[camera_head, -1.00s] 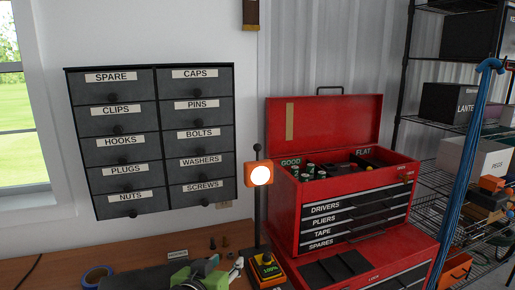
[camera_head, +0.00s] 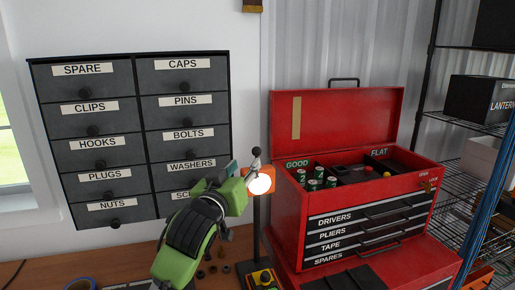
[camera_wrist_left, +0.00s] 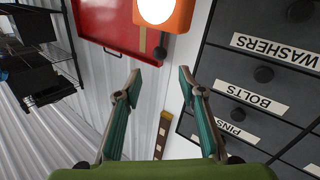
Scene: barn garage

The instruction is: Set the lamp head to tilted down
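The lamp head (camera_head: 260,180) is an orange box with a lit round white face. It sits on a dark post (camera_head: 261,225) and faces forward, looking upright. A black knob (camera_head: 256,151) on a short stem rises above it. In the wrist view, upside down, the lamp head (camera_wrist_left: 178,14) is at the top edge and the knob (camera_wrist_left: 160,53) hangs from it, beyond the fingertips and between their lines. My left gripper (camera_head: 243,167) is beside the lamp head's left edge; in the wrist view the left gripper (camera_wrist_left: 160,76) is open and empty. My right gripper is out of view.
A red toolbox (camera_head: 285,225) with raised lid stands right of the lamp. A labelled drawer cabinet (camera_head: 138,140) hangs on the wall at left. Wire shelving (camera_head: 455,120) is at far right. A blue tape roll (camera_head: 80,284) lies on the wooden bench.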

